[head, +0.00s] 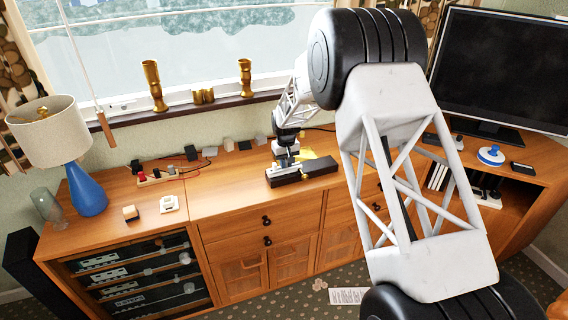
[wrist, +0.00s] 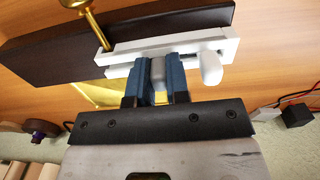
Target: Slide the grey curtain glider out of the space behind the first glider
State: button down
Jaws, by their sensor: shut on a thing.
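The grey curtain glider (wrist: 158,72) is a small grey block at the white rail (wrist: 130,52) in the wrist view. My gripper (wrist: 157,80) has its two blue fingers shut on it, one on each side. The rail lies along a dark block (wrist: 50,55). A rounded white piece (wrist: 210,68) sticks out of the rail to the right of my fingers, apart from them. I cannot tell whether it is the first glider. A gold rod (wrist: 97,28) stands at the rail's left end. In the head view my gripper (head: 286,160) is low over the dark block (head: 303,174).
The block rests on a wooden sideboard (head: 230,190). A yellow sheet (head: 308,154) lies behind it. The top in front and to the right of the block is clear.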

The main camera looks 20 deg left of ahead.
jog(key=shift+w+d, duration=0.4)
jog(key=shift+w+d, duration=0.5)
jog(key=shift+d, duration=0.05)
jog(key=shift+w+d, duration=0.7)
dwell(0.5)
jog(key=shift+w+d, duration=0.5)
jog(key=shift+w+d+f, duration=0.1)
jog(key=shift+w+d, duration=0.35)
jog(key=shift+w, duration=0.05)
jog(key=shift+w+d, duration=0.5)
jog(key=shift+w+d, duration=0.25)
jog(key=shift+w, duration=0.05)
dwell(0.8)
jog(key=shift+r, duration=0.25)
jog(key=shift+r, duration=2.8)
